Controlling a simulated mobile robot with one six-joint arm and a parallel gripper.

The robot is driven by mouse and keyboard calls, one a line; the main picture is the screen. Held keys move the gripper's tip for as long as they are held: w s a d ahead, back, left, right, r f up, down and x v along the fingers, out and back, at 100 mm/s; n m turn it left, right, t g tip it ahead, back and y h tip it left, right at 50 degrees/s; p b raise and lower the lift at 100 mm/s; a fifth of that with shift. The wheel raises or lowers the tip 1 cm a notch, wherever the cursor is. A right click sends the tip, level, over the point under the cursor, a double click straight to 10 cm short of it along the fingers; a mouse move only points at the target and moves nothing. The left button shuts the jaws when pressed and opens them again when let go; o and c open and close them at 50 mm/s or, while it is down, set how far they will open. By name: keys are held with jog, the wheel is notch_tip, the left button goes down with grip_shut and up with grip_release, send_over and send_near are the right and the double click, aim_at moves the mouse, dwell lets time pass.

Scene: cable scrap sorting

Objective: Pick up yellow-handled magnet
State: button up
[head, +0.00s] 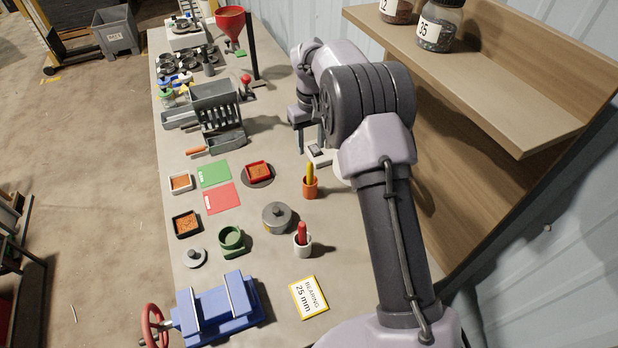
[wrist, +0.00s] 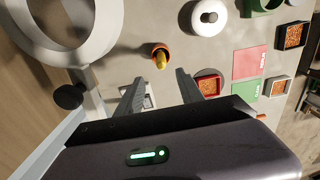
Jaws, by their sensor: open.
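The yellow-handled magnet (head: 310,172) stands upright in a small orange cup (head: 310,190) on the bench. In the wrist view the yellow handle (wrist: 161,60) and its orange cup (wrist: 158,48) lie just beyond my fingertips, roughly centred between them. My gripper (head: 309,150) is open and empty, with its fingers pointing down, behind the cup in the head view. The fingers also show in the wrist view (wrist: 159,76), apart from each other and not touching the magnet. The magnet's lower end is hidden inside the cup.
A red-handled tool (head: 302,229) stands in a white cup nearer the front. A grey lidded pot (head: 277,217) and a red tray (head: 258,170) of granules are to the left. A small white device (head: 319,154) lies by my gripper. Wooden shelves (head: 480,80) rise on the right.

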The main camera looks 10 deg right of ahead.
aim_at(310, 173)
notch_tip(310, 173, down, 7)
jog(key=shift+b, duration=0.6)
notch_tip(310, 173, down, 6)
jog(key=shift+s+a+r+b, duration=0.1)
jog(key=shift+s+a+b, duration=0.05)
jog(key=shift+b, duration=0.5)
grip_shut()
